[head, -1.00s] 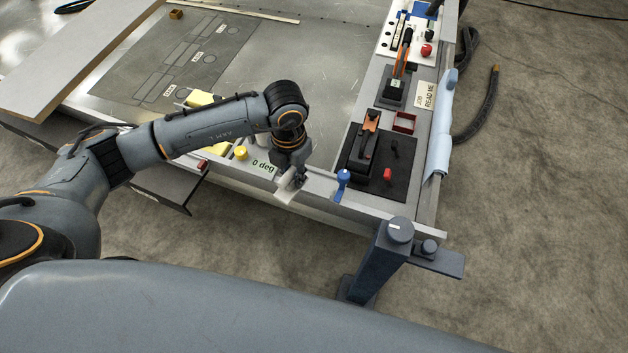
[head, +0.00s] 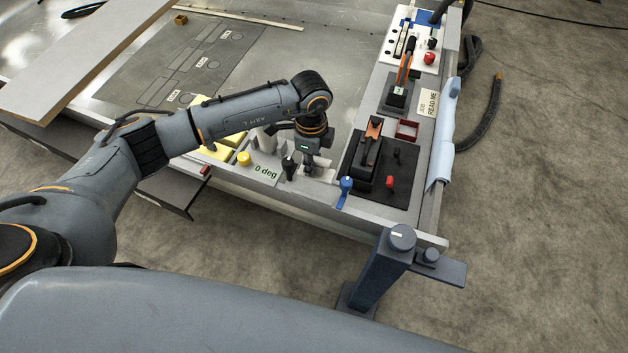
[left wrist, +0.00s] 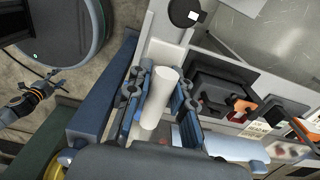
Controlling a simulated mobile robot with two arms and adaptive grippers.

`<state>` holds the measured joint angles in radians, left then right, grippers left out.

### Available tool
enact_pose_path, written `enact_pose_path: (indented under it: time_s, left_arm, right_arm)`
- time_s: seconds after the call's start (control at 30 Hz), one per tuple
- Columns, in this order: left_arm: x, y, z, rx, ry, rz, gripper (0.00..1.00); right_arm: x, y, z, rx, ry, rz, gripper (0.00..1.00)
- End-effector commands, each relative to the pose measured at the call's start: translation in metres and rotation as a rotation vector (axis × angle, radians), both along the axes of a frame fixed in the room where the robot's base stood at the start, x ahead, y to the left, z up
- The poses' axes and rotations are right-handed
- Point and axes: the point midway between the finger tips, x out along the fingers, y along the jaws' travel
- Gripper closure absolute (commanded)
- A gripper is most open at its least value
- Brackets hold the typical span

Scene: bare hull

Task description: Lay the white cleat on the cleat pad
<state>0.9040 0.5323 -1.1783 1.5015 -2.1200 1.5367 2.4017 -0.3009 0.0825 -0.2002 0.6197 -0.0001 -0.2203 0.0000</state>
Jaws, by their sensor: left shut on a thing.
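My left gripper (head: 313,168) is over the near edge of the workbench, pointing down, between the "0 deg" label and the blue-handled knob. In the left wrist view its two fingers (left wrist: 158,102) are closed on the sides of a white cylindrical piece (left wrist: 160,96), which I take to be the white cleat. In the head view the gripper mostly hides it. A pale flat piece (left wrist: 168,52) lies beyond the fingers; I cannot tell whether it is the cleat pad. What looks like my right gripper (left wrist: 60,80) shows small at the left of the wrist view; its opening is unclear.
A blue-handled knob (head: 346,187) stands just right of the gripper. A black mat (head: 400,190) with an orange-handled clamp (head: 371,143) lies further right. A yellow knob (head: 243,158) and the "0 deg" label (head: 265,172) are left. A dark post (head: 378,270) stands in front.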

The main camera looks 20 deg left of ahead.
Motion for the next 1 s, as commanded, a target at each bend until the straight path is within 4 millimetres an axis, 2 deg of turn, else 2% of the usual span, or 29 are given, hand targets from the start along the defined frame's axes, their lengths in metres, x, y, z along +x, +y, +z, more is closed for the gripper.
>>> enact_pose_path:
  time_s: [0.1, 0.33, 0.53, 0.9, 0.93, 1.0]
  left_arm:
    - [0.0, -0.001, -0.02, 0.0, 0.0, -0.002, 1.0]
    - [0.0, 0.0, -0.039, 0.0, 0.0, -0.002, 1.0]
    - [0.0, -0.001, -0.066, 0.0, 0.0, -0.004, 1.0]
    - [0.0, 0.0, -0.072, -0.001, -0.002, -0.004, 1.0]
    - [0.0, 0.0, -0.071, 0.0, -0.001, -0.004, 0.72]
    - [0.0, 0.0, -0.071, 0.0, -0.001, -0.004, 0.58]
  right_arm:
    - [0.0, 0.001, 0.002, 0.001, -0.001, 0.0, 0.52]
    - [0.0, 0.004, 0.002, 0.005, -0.001, -0.001, 0.52]
    - [0.001, 0.005, 0.002, 0.005, -0.001, -0.001, 0.52]
    - [0.001, 0.004, -0.001, 0.006, -0.002, -0.001, 0.52]
    - [0.001, 0.004, 0.0, 0.006, -0.002, -0.001, 0.52]
    - [0.001, 0.004, 0.001, 0.005, -0.002, -0.002, 0.52]
